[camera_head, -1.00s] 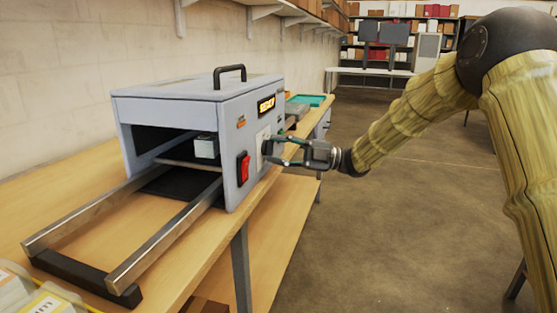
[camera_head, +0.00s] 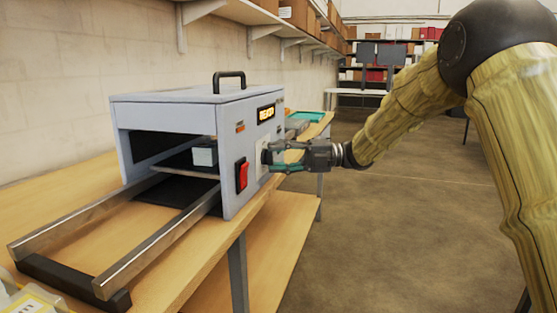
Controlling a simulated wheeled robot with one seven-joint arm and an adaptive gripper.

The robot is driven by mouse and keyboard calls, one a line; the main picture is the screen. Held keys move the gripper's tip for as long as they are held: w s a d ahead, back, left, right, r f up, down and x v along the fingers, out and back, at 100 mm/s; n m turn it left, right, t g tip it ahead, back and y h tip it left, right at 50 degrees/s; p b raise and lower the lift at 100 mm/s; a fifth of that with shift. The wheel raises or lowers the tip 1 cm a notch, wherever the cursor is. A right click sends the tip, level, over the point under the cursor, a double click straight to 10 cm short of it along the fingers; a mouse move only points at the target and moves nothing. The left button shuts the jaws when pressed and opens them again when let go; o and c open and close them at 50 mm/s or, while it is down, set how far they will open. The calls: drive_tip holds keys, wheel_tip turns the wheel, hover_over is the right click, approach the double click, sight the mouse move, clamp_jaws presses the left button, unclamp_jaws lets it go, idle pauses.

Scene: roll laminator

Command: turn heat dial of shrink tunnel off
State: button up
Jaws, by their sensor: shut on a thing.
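The shrink tunnel (camera_head: 178,108) is a pale blue-grey box with a black top handle, standing on a wooden bench. Its right side carries a lit orange display (camera_head: 266,113), a red rocker switch (camera_head: 242,174) and a pale dial plate (camera_head: 262,160). The heat dial (camera_head: 266,155) is a dark knob on that plate, partly hidden by the fingers. My gripper (camera_head: 274,157) reaches in from the right, level with the dial, with its fingers shut on the dial. The display's text is too small to read surely.
A small box (camera_head: 204,154) sits in the tunnel's opening. Metal rails (camera_head: 155,246) run out toward the front left. The wooden bench (camera_head: 175,285) has a lower shelf. A teal tray (camera_head: 306,116) lies behind the tunnel. The floor to the right is clear.

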drive_tip(key=o, duration=1)
drive_tip(key=shift+d, duration=0.1)
drive_tip(key=d, duration=0.8)
drive_tip(key=w+d, duration=0.1)
drive_tip(key=d, duration=0.3)
drive_tip(key=shift+f, duration=0.1)
